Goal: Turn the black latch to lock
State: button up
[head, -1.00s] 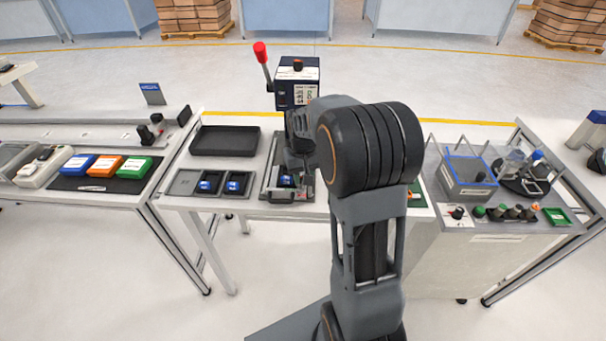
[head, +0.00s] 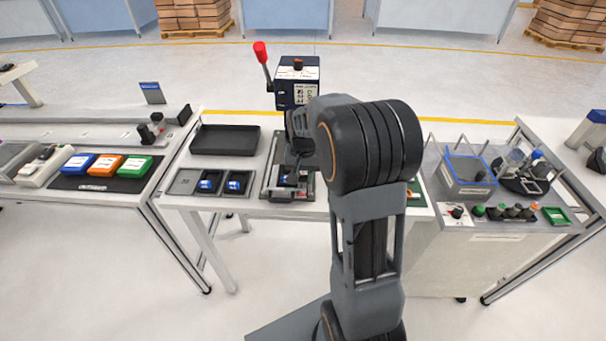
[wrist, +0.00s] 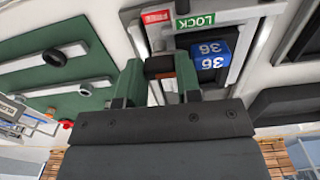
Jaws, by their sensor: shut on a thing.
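My gripper (wrist: 160,77) shows in the wrist view with its two fingers on either side of a dark piece, the black latch (wrist: 158,64), and it is shut on it. The red FREE label (wrist: 157,16) and green LOCK label (wrist: 195,20) lie on the fixture just beyond the fingers. A blue part marked 36 (wrist: 211,54) sits in the fixture to the right of the fingers. In the head view the gripper is over the grey fixture (head: 268,192), below the press; the latch is hidden there by my arm.
The press (head: 298,72) with a red-knobbed lever (head: 260,52) stands behind the fixture. A green board with black knobs (wrist: 70,53) lies left in the wrist view.

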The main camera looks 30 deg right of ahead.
aim_at(304, 176)
jog(key=o, duration=0.9)
jog(key=shift+r+p, duration=0.6)
jog(key=shift+r, duration=0.1)
notch_tip(304, 176, up, 7)
jog(key=p, duration=0.5)
jog(key=shift+s+d+f, duration=0.1)
